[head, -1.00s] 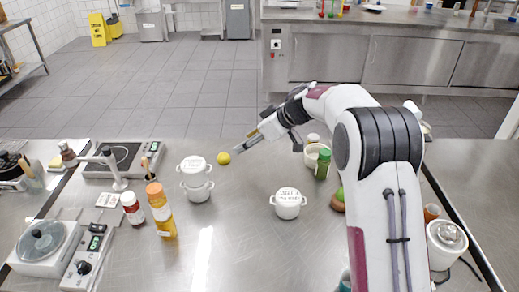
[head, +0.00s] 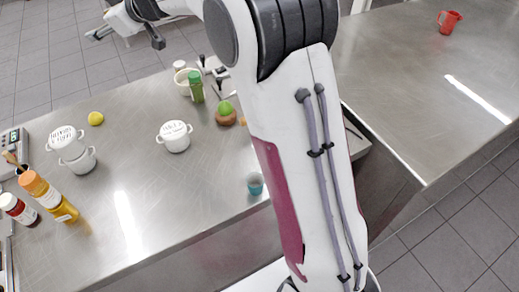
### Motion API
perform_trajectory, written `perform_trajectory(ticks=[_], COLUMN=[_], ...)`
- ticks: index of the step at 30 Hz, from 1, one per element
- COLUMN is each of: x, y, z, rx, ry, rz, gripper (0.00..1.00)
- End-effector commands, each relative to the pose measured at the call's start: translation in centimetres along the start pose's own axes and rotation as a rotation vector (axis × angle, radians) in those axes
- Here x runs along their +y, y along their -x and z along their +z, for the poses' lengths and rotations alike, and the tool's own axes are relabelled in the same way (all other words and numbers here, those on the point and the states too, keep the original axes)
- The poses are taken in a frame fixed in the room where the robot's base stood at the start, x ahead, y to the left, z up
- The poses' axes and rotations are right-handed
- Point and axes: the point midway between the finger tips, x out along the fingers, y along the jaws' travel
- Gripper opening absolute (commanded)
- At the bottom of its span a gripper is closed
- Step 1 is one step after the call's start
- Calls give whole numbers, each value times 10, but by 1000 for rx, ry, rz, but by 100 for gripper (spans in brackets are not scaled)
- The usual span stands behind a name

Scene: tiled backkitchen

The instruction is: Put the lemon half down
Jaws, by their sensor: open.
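The yellow lemon half (head: 96,118) rests on the steel table (head: 225,175) near its far edge, at the left of the head view. My gripper (head: 125,40) is at the top left, partly cut by the frame's edge. Its fingers are spread open and nothing shows between them. It appears above and beyond the lemon half, clearly apart from it.
A white pot (head: 174,137), green jar (head: 196,87) and blue cup (head: 255,184) stand further right. The front middle is clear. A red jug (head: 449,21) stands on another counter.

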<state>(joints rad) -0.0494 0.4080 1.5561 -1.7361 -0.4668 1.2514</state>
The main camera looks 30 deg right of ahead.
Motion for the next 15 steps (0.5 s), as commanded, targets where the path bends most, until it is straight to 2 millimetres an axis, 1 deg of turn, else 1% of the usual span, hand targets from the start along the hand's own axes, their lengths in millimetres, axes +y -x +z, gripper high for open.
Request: perform_trajectory(ticks=[1, 3, 7, 11, 15], x=[8, 20, 38, 53, 63], y=[14, 32, 66, 103, 144], z=[-9, -17, -26, -27, -21], rx=[14, 24, 32, 22, -6], ry=[-6, -16, -41, -72, -112], rz=[45, 107, 218, 321, 422], gripper=[48, 48, 48, 48, 48])
